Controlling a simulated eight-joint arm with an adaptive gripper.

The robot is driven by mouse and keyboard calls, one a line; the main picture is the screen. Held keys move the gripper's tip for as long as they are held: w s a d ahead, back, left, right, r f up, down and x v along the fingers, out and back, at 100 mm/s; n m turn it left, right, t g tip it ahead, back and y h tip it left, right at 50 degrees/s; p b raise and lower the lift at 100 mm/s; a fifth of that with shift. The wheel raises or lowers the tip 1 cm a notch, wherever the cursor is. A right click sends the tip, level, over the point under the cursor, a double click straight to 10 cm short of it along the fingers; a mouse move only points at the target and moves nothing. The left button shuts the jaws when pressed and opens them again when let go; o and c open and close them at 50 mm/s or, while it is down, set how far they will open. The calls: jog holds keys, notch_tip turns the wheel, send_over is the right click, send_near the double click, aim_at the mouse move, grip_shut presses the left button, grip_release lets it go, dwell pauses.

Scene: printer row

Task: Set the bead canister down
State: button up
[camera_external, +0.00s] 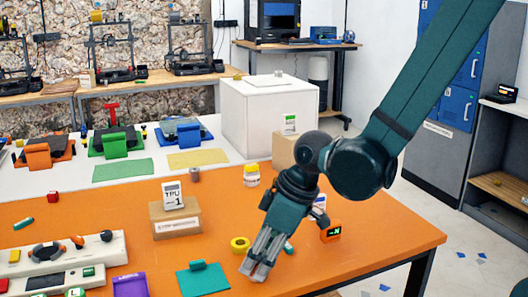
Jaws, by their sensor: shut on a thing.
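My gripper (257,270) points down and to the left, low over the orange table (345,245) near its front. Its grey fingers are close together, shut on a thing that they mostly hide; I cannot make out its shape. A small green piece (289,248) shows just right of the fingers; I cannot tell if it is held or lies behind them. A white jar with a yellow lid (251,176) stands upright near the table's back edge, apart from the gripper. I cannot tell whether it is the bead canister.
A yellow ring (240,244) lies just left of my gripper, and a teal mat (202,279) lies further left. A cardboard box (176,222) carries a TPU sign. An orange block (331,232) stands to the right. The table's right front corner looks clear.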

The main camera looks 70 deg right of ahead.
jog(key=shift+f, duration=0.3)
jog(key=o, duration=0.9)
jog(key=shift+r, duration=0.1)
jog(key=shift+r, duration=0.2)
jog(key=shift+p+v, duration=1.45)
jog(key=shift+v, duration=4.45)
